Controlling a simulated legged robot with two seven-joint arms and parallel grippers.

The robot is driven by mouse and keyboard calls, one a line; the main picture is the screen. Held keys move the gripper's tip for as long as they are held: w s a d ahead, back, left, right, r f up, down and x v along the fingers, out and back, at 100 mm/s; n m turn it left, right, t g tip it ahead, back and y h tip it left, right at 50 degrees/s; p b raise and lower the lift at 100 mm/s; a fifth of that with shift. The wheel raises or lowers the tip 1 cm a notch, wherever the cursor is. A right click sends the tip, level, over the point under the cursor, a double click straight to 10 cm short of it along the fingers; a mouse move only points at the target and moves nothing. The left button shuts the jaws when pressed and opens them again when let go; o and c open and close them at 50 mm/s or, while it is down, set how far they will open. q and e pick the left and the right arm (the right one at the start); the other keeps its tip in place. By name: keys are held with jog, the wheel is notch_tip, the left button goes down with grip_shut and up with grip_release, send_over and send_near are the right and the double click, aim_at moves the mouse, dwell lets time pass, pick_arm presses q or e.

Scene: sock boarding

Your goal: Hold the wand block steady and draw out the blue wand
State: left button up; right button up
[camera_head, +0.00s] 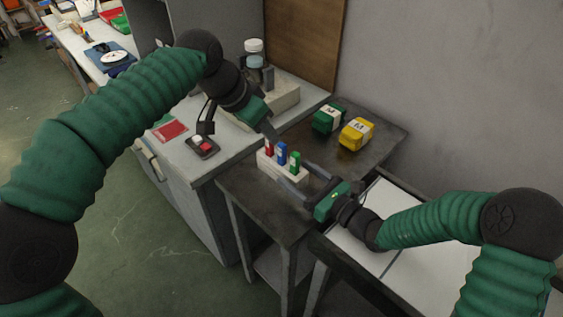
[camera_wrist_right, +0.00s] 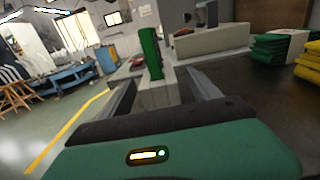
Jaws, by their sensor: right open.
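The white wand block (camera_head: 268,168) stands on the dark table with a red wand (camera_head: 269,148), a blue wand (camera_head: 282,154) and a green wand (camera_head: 294,161) upright in a row. My left gripper (camera_head: 270,137) points down just above the red and blue wands; its fingertips are too small to tell whether they are open. My right gripper (camera_head: 293,175) is open, with its fingers on either side of the block's near end; contact cannot be told. In the right wrist view, the block (camera_wrist_right: 155,97) lies between the fingers, and the green wand (camera_wrist_right: 151,52) rises in front, hiding the others.
A green bundle (camera_head: 328,118) and a yellow bundle (camera_head: 357,134) lie on the dark table (camera_head: 385,150) behind the block. A grey cabinet top to the left holds a small switch box (camera_head: 202,147) and a red card (camera_head: 170,131). A wall stands behind.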

aim_at(285, 166)
jog(key=x, duration=0.6)
grip_shut()
dwell(0.3)
dwell(0.5)
